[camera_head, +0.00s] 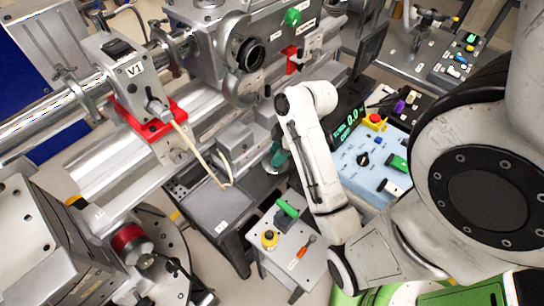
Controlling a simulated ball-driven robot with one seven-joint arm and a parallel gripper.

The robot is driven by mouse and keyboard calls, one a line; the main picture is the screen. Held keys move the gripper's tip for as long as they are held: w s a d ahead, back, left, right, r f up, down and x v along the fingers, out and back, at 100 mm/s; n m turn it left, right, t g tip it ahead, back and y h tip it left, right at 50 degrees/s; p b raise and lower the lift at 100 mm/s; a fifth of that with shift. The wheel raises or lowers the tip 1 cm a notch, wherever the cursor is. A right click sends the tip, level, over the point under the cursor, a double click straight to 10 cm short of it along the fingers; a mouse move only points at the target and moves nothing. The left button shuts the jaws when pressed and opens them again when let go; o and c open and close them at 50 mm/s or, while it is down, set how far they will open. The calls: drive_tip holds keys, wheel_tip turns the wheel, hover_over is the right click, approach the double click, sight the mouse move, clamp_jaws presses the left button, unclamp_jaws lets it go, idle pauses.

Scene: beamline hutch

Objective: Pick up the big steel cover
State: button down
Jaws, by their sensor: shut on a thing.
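My white arm reaches down from the right, and my gripper (278,158) shows only in part as a small teal and dark piece beside the arm's far end. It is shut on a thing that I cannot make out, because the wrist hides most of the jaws. A grey metal block (238,140) stands just left of the gripper; I cannot tell whether it is the big steel cover or whether the jaws touch it. A flat grey steel plate (212,207) with a small label lies lower left of the gripper on a dark stand.
The valve block V1 (130,75) on a red base and its hanging cable (205,160) are to the left. A small table (290,250) holds a green-handled tool, a yellow knob and an orange screwdriver. A control panel (372,160) with a red button is right of the arm.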

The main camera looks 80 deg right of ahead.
sight(283, 166)
drive_tip(key=s+r+p, duration=0.1)
drive_tip(key=s+a+r+p, duration=0.1)
drive_tip(key=r, duration=0.1)
drive_tip(key=shift+r, duration=0.25)
drive_tip(key=s+a+r+p, duration=0.3)
drive_tip(key=s+a, duration=0.1)
drive_tip(key=s, duration=0.4)
drive_tip(key=shift+s+a+r, duration=0.2)
drive_tip(key=shift+r, duration=0.2)
drive_tip(key=shift+f, duration=0.1)
